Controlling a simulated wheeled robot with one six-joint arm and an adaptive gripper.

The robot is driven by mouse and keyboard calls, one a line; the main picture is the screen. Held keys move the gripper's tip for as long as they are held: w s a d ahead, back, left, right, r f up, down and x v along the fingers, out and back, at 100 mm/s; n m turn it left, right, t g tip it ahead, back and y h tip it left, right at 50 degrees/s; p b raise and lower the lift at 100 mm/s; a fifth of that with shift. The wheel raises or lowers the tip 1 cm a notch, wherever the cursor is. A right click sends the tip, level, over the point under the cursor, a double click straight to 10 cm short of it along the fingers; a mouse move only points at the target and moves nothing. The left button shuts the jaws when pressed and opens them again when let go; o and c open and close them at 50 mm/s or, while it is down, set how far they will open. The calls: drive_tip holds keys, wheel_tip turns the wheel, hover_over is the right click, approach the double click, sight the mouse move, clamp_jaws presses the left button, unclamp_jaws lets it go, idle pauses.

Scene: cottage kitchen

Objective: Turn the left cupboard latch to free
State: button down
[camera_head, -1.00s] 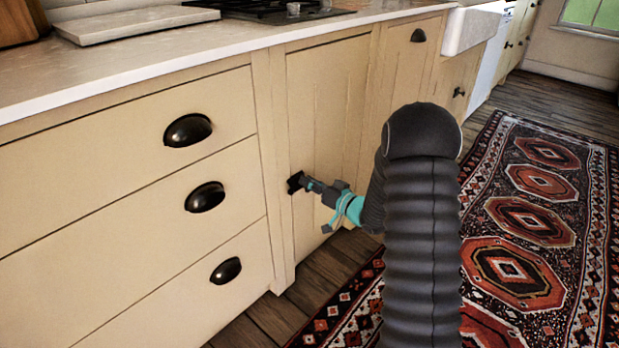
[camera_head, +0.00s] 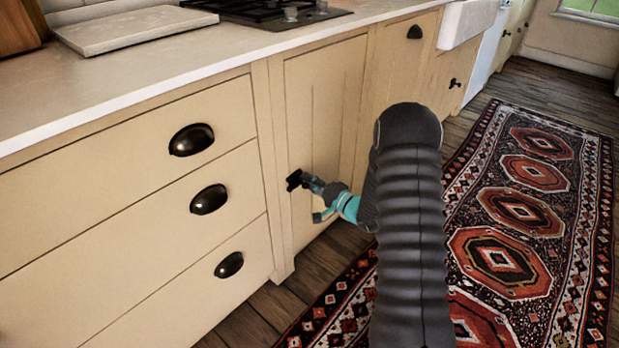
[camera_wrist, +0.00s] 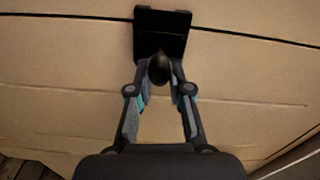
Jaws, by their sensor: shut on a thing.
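The cupboard latch is a small black plate (camera_head: 293,180) with a dark round knob, at the left edge of the cream cupboard door (camera_head: 325,120). In the wrist view the square black plate (camera_wrist: 162,32) lies across the dark door gap, and its knob (camera_wrist: 160,68) sits between my fingertips. My gripper (camera_head: 308,185) reaches the latch from the right; its fingers are closed around the knob in the wrist view (camera_wrist: 160,75). The fingertips partly cover the knob, so its exact turn is hard to tell. The door looks closed.
Drawers with black cup pulls (camera_head: 208,199) stand left of the door. A pale worktop (camera_head: 150,93) with a hob (camera_head: 270,10) runs above. A patterned rug (camera_head: 510,215) lies on the wooden floor to the right.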

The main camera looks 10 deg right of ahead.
drive_tip(key=shift+w+d+m+p, duration=0.1)
drive_tip(key=shift+d+m+p, duration=0.2)
drive_tip(key=shift+m, duration=0.5)
drive_tip(key=shift+a, duration=0.1)
drive_tip(key=c, duration=1.1)
unclamp_jaws()
drive_tip(key=shift+f, duration=0.1)
drive_tip(key=shift+o, duration=0.2)
drive_tip(key=shift+a, duration=0.1)
drive_tip(key=v, duration=1.2)
